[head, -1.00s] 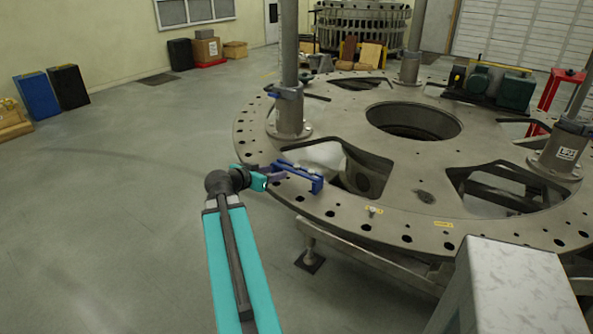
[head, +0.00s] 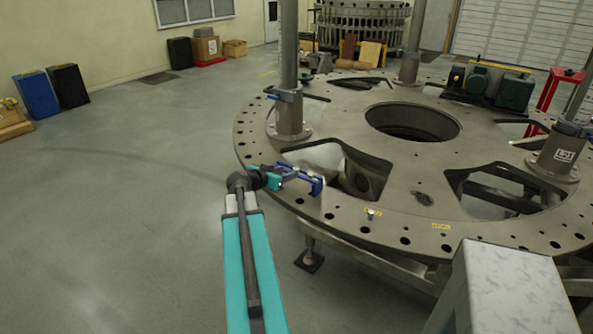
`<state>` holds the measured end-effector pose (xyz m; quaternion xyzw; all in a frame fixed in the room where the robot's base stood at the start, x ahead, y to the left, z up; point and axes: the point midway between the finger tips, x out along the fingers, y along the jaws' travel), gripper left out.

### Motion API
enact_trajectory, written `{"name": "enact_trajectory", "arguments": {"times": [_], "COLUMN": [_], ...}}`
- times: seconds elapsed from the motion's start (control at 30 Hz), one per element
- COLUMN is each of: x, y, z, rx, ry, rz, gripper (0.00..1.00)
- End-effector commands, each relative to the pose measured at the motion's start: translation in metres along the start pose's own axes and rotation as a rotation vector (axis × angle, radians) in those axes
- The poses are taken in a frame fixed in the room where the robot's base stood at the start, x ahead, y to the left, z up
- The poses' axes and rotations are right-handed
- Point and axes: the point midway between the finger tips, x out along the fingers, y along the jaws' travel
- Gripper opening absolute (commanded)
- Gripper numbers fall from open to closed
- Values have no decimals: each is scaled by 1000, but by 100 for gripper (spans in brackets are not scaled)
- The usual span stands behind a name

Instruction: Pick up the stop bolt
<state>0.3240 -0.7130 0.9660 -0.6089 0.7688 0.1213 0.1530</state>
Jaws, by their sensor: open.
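A small bolt (head: 371,214), which looks like the stop bolt, stands on the near rim of the big grey turret plate (head: 400,195) beside a yellow label. It is too small to see in detail. My gripper (head: 293,175), with teal and purple parts, is over the left near rim of the plate, left of and apart from the bolt. It is open, with no bolt seen in it.
Upright grey posts (head: 290,100) rise from the plate. The plate has a round central hole and large cut-outs. A green motor unit (head: 515,90) sits at the far right of the plate. A pale box-like block (head: 515,285) stands front right.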

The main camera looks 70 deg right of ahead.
Motion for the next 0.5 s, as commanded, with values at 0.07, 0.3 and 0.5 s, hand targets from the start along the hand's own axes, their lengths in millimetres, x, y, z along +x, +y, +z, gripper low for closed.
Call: {"name": "enact_trajectory", "arguments": {"times": [0.07,0.3,0.5], "x": [5,7,7], "y": [0,0,0], "z": [-1,0,0], "rx": [0,0,0], "ry": [0,0,0], "rz": [1,-1,0], "gripper": [41,41,41]}}
